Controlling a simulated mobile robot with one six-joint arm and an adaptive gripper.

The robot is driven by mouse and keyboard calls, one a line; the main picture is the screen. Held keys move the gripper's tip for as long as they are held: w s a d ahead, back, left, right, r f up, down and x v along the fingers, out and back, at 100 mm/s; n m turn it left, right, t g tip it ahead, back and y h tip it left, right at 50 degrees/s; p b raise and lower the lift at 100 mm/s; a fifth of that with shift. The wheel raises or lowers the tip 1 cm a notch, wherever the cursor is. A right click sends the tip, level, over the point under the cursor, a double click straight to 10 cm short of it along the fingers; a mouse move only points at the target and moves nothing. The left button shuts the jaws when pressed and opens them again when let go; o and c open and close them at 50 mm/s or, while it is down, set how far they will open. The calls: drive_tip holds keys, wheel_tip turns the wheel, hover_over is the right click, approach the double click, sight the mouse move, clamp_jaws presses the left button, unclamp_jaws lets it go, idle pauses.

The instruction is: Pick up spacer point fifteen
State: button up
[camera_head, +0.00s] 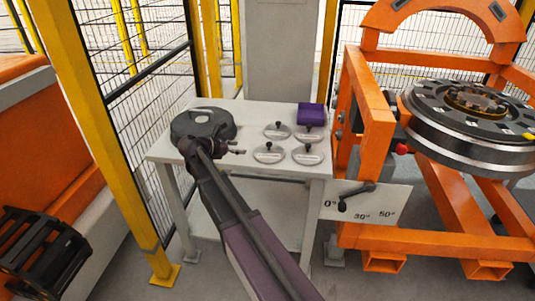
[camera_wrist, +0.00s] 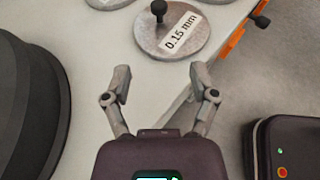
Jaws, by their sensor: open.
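The spacer labelled "0.15 mm" (camera_wrist: 160,43) is a flat grey metal disc with a black knob on top, lying on the light table near its edge in the wrist view. It appears to be the front-left disc (camera_head: 268,156) in the head view, where its label is too small to read. My gripper (camera_wrist: 161,76) is open and empty, its fingertips short of the disc, with the knob beyond them and roughly between them. In the head view my gripper (camera_head: 236,151) is over the table, left of the discs.
Other similar discs lie close by, at back left (camera_head: 277,131), back right (camera_head: 308,133) and front right (camera_head: 307,156). A purple box (camera_head: 311,114) stands behind them. A dark round part (camera_head: 203,122) is at the table's left. The orange gantry (camera_head: 369,110) stands right of the table.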

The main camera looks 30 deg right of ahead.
drive_tip(key=b, duration=0.3)
approach(267, 150)
drive_tip(key=x, duration=0.3)
drive_tip(key=shift+w+d+r, duration=0.2)
drive_tip(key=shift+d+r, duration=0.05)
drive_tip(key=shift+d, duration=0.15)
drive_tip(key=shift+d+f, duration=0.1)
drive_tip(key=shift+d, duration=0.4)
drive_tip(key=shift+w, duration=0.1)
drive_tip(key=shift+r+b+x, duration=0.1)
drive_tip(key=shift+b+x, duration=0.35)
drive_tip(key=shift+x, duration=0.85)
drive_tip(key=shift+r+b+x, duration=0.15)
drive_tip(key=shift+b+x, duration=0.3)
drive_tip(key=shift+x, duration=0.85)
clamp_jaws()
